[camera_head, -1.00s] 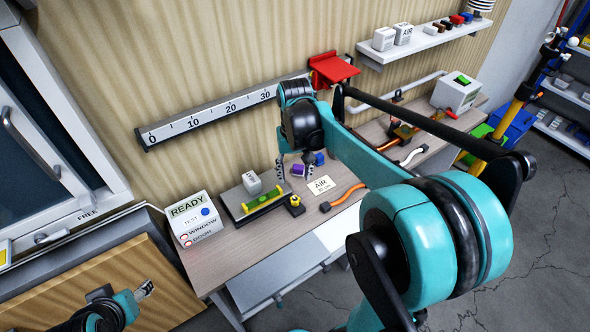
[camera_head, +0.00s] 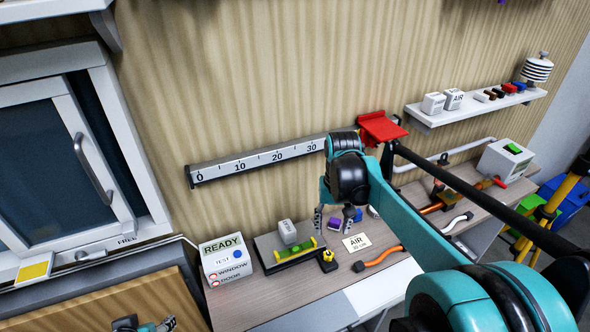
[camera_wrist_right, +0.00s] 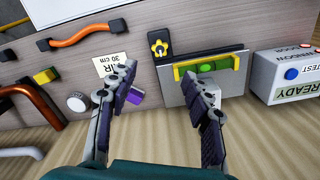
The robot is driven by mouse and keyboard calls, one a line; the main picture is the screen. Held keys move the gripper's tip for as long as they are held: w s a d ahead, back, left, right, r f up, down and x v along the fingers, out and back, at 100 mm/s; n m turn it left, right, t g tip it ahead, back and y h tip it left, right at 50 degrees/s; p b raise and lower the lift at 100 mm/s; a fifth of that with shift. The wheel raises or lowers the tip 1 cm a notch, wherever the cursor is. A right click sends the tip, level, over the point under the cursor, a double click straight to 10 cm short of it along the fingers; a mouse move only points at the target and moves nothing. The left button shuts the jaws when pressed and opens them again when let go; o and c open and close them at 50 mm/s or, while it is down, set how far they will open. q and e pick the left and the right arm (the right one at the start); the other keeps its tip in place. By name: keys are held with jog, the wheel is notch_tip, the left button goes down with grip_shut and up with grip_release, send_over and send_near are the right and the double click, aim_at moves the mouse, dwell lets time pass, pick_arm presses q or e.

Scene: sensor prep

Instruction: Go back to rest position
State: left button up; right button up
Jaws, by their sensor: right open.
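My right gripper (camera_head: 333,222) is above the workbench (camera_head: 283,292). In the right wrist view its two fingers (camera_wrist_right: 160,78) are spread apart with nothing between them. A purple block (camera_wrist_right: 135,97) shows partly behind the left finger there, and the purple block (camera_head: 335,224) is beside the fingers in the head view. My left gripper (camera_head: 163,324) is low at the left, cut off by the bottom edge, so its jaws cannot be judged.
A READY box (camera_head: 222,258), a level with yellow ends (camera_head: 295,258), an AIR card (camera_head: 356,243) and an orange cable (camera_head: 383,258) are on the bench. A ruler (camera_head: 250,164) and a red bracket (camera_head: 381,127) are on the wall. A shelf (camera_head: 440,117) is at the upper right.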

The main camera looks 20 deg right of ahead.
jog(key=s+a+f+n+t, duration=0.2)
jog(key=s+a+n+t, duration=0.2)
jog(key=s+a+t, duration=0.3)
jog(key=shift+s+a, duration=1.85)
jog(key=shift+s, duration=0.45)
dwell(0.7)
